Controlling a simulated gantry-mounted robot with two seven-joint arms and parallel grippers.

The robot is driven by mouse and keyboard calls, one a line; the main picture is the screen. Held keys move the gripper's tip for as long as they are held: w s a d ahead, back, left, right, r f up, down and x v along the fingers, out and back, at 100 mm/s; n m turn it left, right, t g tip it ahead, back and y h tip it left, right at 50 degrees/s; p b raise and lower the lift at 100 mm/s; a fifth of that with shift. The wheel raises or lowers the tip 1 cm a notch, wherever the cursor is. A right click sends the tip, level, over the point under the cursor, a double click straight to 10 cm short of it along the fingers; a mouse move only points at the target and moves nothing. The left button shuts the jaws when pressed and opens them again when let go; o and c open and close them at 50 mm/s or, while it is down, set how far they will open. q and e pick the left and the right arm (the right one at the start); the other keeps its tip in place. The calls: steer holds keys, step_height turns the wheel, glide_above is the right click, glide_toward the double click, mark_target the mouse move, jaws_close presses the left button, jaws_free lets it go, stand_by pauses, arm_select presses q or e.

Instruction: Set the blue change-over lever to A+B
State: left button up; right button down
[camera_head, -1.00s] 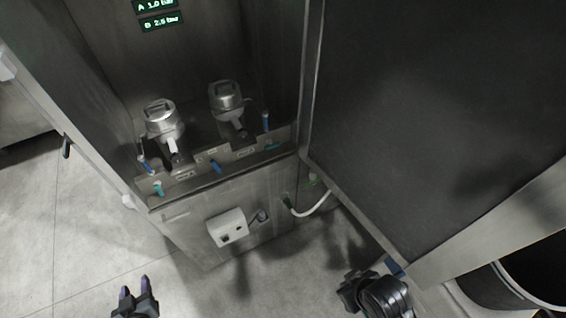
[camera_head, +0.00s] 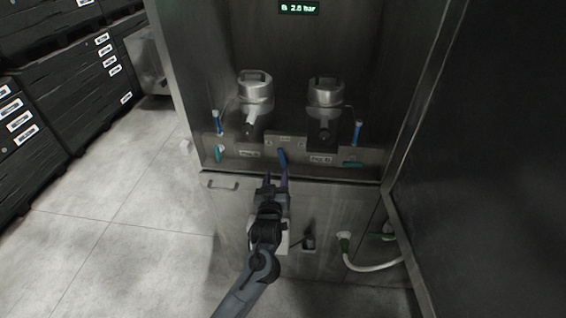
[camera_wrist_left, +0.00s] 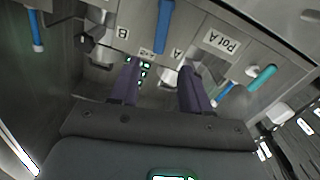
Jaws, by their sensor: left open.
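The blue change-over lever (camera_head: 282,157) sits at the middle of the steel panel's front, between two pot stations. It also shows in the left wrist view (camera_wrist_left: 165,25), with small labels B, A+B and A around its end. My left gripper (camera_head: 276,178) is open and empty, just in front of and below the lever. In the left wrist view its two dark purple fingers (camera_wrist_left: 159,70) stand apart, with the lever beyond the gap. My right gripper is out of view.
Two metal pots (camera_head: 255,87) (camera_head: 325,92) stand behind the panel. Teal handles (camera_head: 218,153) (camera_head: 352,163) and blue-ended tubes (camera_head: 217,122) (camera_head: 357,131) flank the lever. A large dark door (camera_head: 480,170) stands at the right. Floor at the left is clear.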

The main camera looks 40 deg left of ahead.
mark_target(280, 155)
arm_select(q)
steer(key=x, duration=0.9)
steer(key=shift+w+a+b, duration=0.1)
steer(key=shift+w+b, duration=0.1)
steer(key=shift+b, duration=0.1)
steer(key=shift+c, duration=0.5)
jaws_close()
